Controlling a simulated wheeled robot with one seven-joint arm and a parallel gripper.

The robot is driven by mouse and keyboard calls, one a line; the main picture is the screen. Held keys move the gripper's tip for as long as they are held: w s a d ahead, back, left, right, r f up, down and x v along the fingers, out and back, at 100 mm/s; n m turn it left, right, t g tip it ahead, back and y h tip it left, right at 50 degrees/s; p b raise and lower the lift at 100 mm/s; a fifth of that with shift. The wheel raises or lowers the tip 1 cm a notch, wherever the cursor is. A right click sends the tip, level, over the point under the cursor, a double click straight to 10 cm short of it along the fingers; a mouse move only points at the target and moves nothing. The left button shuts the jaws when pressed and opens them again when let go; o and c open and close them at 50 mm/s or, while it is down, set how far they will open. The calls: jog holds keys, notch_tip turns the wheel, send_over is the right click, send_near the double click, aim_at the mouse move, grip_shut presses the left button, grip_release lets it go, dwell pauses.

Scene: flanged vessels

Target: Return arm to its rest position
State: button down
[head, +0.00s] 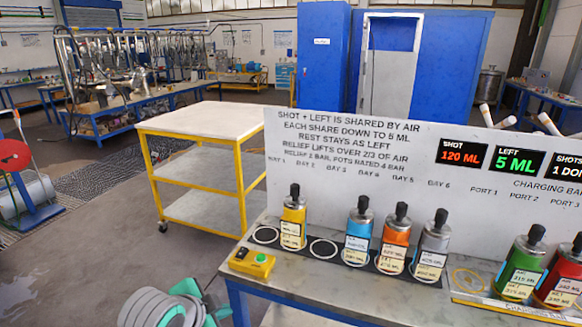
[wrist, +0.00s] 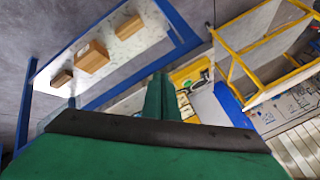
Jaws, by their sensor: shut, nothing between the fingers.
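My gripper (wrist: 161,94) shows in the wrist view with its green fingers together and nothing between them. It is away from the vessels. Part of my grey and teal arm is at the bottom of the head view, left of the bench. On the bench (head: 330,278), a yellow vessel (head: 293,224), a blue vessel (head: 357,237), an orange vessel (head: 394,245) and a grey vessel (head: 431,252) stand upright in a row. A green vessel (head: 521,270) and a red vessel (head: 562,278) stand at the right, by the charging bar.
A white sign board (head: 350,140) stands behind the vessels, with displays reading 120 ML and 5 ML. A yellow-framed trolley (head: 205,125) is behind the bench. A yellow button box (head: 251,262) sits at its left corner. Boxes (wrist: 93,57) lie on a table in the wrist view.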

jog(key=w+d+f+n+t+h, duration=0.1)
jog(key=w+d+n+t+h, duration=0.15)
jog(key=d, duration=0.45)
jog(key=w+d+f+n+t+h, duration=0.1)
jog(key=w+d+n+t, duration=0.15)
jog(key=d, duration=0.45)
jog(key=s+d+f+n+t+y, duration=0.2)
jog(key=s+d+f+n+t, duration=0.15)
jog(key=s+f+n, duration=0.35)
jog(key=s+d+f+n+y, duration=0.1)
jog(key=s+f+y, duration=0.1)
jog(key=s+f, duration=0.45)
jog(key=s+f+n+y, duration=0.2)
jog(key=s+f, duration=0.2)
jog(key=s, duration=0.6)
jog(key=s+a+r+m, duration=0.2)
jog(key=s+a+m, duration=0.1)
jog(key=s, duration=1.4)
jog(key=shift+r, duration=0.15)
jog(key=shift+g, duration=0.25)
